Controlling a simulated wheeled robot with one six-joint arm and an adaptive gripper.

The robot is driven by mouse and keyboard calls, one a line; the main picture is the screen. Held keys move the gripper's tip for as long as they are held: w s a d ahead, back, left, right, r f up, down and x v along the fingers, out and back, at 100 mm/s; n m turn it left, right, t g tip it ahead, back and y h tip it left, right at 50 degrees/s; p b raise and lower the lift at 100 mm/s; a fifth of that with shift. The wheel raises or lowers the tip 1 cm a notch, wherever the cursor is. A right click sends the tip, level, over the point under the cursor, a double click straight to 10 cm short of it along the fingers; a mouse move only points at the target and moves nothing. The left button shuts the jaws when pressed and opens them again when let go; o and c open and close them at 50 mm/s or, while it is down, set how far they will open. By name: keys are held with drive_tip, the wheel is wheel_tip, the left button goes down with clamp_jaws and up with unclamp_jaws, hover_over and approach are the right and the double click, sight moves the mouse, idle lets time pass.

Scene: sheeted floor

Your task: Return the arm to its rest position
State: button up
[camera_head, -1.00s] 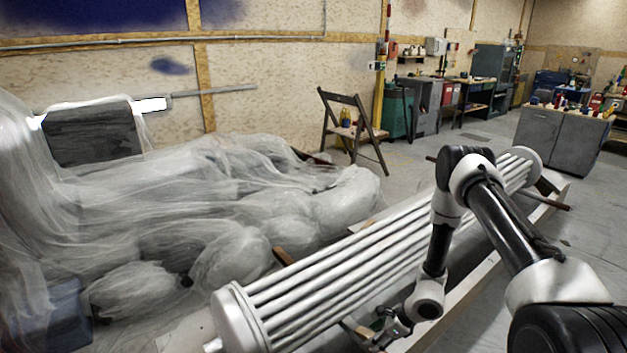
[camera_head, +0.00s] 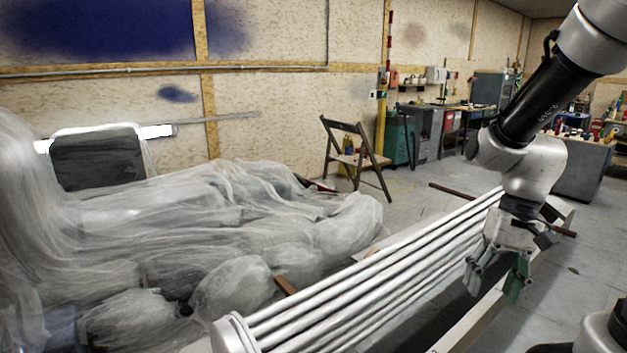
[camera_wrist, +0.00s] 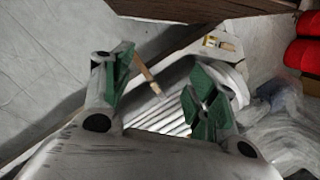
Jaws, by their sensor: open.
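My gripper (camera_head: 497,279) hangs from my raised arm at the right of the head view. Its green-padded fingers point down and are apart, with nothing between them. It is in front of the right part of the white tube bundle (camera_head: 375,290), and I cannot tell whether it clears the bundle. In the wrist view my gripper (camera_wrist: 160,92) also shows with its two green fingers spread and empty. The tube bundle (camera_wrist: 172,112) lies beyond the fingers there.
A sheet-covered heap (camera_head: 215,215) fills the left. A wooden folding chair (camera_head: 352,155) stands behind it. A grey cabinet (camera_head: 583,170) is at the right, partly behind my arm. Red rounded objects (camera_wrist: 303,50) show in the wrist view. Open floor (camera_head: 425,190) lies behind the bundle.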

drive_tip(key=s+d+r+n+t+h, duration=0.1)
drive_tip(key=s+r+t, duration=0.2)
drive_tip(key=r, duration=0.3)
drive_tip(key=s+d+r+n+t+h, duration=0.1)
drive_tip(key=s+r+t, duration=0.2)
drive_tip(key=r, duration=0.4)
drive_tip(key=shift+d, duration=0.4)
